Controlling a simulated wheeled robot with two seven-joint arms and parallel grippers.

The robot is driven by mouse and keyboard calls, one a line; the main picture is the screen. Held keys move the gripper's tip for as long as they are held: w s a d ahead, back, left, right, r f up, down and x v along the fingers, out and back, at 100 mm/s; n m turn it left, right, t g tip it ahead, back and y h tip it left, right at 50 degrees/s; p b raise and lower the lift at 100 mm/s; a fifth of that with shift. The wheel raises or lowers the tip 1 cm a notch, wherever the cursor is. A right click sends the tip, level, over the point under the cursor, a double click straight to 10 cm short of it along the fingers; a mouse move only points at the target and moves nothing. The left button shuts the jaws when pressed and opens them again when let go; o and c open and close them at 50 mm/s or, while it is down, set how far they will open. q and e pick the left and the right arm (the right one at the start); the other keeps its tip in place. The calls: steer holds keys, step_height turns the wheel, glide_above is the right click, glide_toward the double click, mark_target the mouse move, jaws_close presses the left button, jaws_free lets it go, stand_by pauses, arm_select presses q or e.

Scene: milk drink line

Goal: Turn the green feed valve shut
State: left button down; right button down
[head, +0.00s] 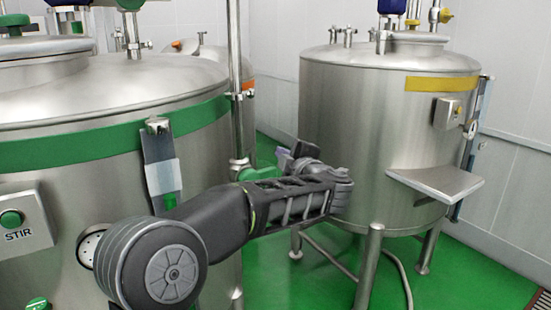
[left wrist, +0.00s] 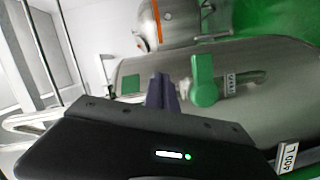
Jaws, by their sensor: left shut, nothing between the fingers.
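The green feed valve's handle (left wrist: 205,82) shows in the left wrist view, just right of the shut fingers of my left gripper (left wrist: 161,92). I cannot tell whether the fingers touch the handle. In the head view, green valve parts (head: 259,173) show at the side of the green-banded tank, partly hidden behind my left arm. My left gripper (head: 284,158) is there too, its dark fingertips close to the valve, empty. My right gripper is in neither view.
The green-banded steel tank (head: 100,88) stands close on the left, with a STIR button box (head: 22,222). A yellow-banded tank (head: 335,105) with a shelf (head: 436,182) stands right. Green floor (head: 315,280) lies between them. A vertical pipe (head: 235,60) rises above the valve.

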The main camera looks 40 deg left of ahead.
arm_select(q)
steer(key=d, duration=0.2)
steer(key=s+d+r, duration=0.1)
steer(key=d, duration=0.1)
steer(key=shift+b, duration=0.3)
